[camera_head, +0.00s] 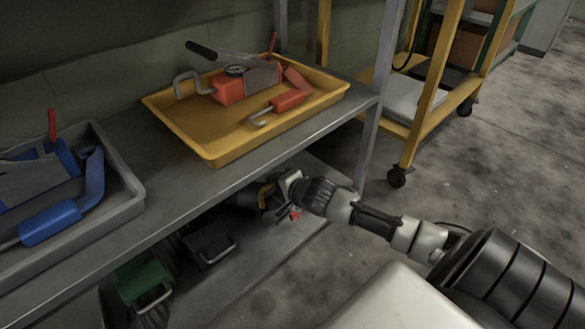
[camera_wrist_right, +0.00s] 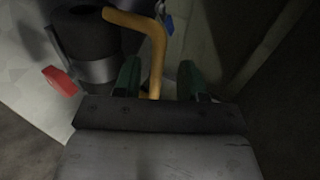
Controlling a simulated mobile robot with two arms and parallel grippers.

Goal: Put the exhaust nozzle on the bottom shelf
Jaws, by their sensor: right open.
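The exhaust nozzle seems to be the dark cylinder (camera_wrist_right: 88,35) with a metal band, a red tab and a bent yellow handle (camera_wrist_right: 157,50) in the right wrist view. In the head view its dark body (camera_head: 246,198) lies at the bottom shelf (camera_head: 258,262), under the upper shelf, partly hidden by my gripper and the shelf edge. My right gripper (camera_wrist_right: 160,82) is open, its two green fingers on either side of the yellow handle. It also shows in the head view (camera_head: 278,204), reaching in low from the right. I cannot tell whether the fingers touch the handle. My left gripper is not in view.
A yellow tray (camera_head: 215,160) with red tools and a grey tray (camera_head: 130,198) with blue tools stand on the upper shelf (camera_head: 185,185). A black box (camera_head: 210,243) and a green box (camera_head: 143,282) are below. A yellow trolley (camera_head: 428,105) stands right, beyond the shelf post (camera_head: 378,95).

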